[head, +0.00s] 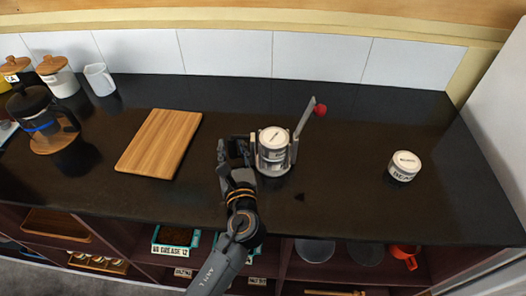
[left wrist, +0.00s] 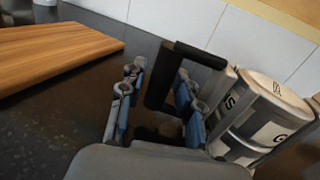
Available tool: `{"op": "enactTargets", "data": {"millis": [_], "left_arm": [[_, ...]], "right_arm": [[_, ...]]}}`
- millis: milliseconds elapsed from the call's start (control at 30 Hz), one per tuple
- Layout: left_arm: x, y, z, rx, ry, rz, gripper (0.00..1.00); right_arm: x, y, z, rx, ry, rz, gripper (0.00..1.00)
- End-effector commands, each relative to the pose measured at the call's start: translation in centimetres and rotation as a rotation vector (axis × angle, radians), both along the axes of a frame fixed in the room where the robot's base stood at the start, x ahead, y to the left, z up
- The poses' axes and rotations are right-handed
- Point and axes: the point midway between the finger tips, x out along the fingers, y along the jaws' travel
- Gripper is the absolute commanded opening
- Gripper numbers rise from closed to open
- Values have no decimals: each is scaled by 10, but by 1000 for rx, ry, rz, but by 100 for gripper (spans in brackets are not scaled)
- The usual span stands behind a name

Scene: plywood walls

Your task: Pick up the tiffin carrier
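The tiffin carrier (head: 273,155) stands upright on the dark counter, a stack of pale labelled tins in a grey frame with a raised lever ending in a red knob. In the left wrist view its tins (left wrist: 265,110) are at the right, and a black loop handle (left wrist: 160,75) sticks out toward my gripper. My left gripper (head: 237,150) is just left of the carrier. In the wrist view its blue-padded fingers (left wrist: 155,100) are apart, with a bar of the handle between them; contact is not clear. My right gripper is not in view.
A wooden board (head: 160,143) lies left of the gripper. A white lidded jar (head: 404,166) stands to the right. A French press (head: 38,117), canisters (head: 57,77) and a white mug (head: 99,79) are at the far left. Counter between carrier and jar is mostly clear.

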Motion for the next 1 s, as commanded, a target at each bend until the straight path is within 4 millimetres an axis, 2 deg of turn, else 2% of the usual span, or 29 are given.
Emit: {"op": "enactTargets", "data": {"millis": [33,167,567,667,1000], "left_arm": [[0,0,0,0,0,0,25],[0,0,0,0,0,0,0],[0,-1,7,-3,-6,0,0],[0,-1,21,-7,-8,0,0],[0,-1,83,-7,-11,-2,0]], "right_arm": [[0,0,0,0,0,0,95],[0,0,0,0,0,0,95],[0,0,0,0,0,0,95],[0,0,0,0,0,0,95],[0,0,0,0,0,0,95]]}}
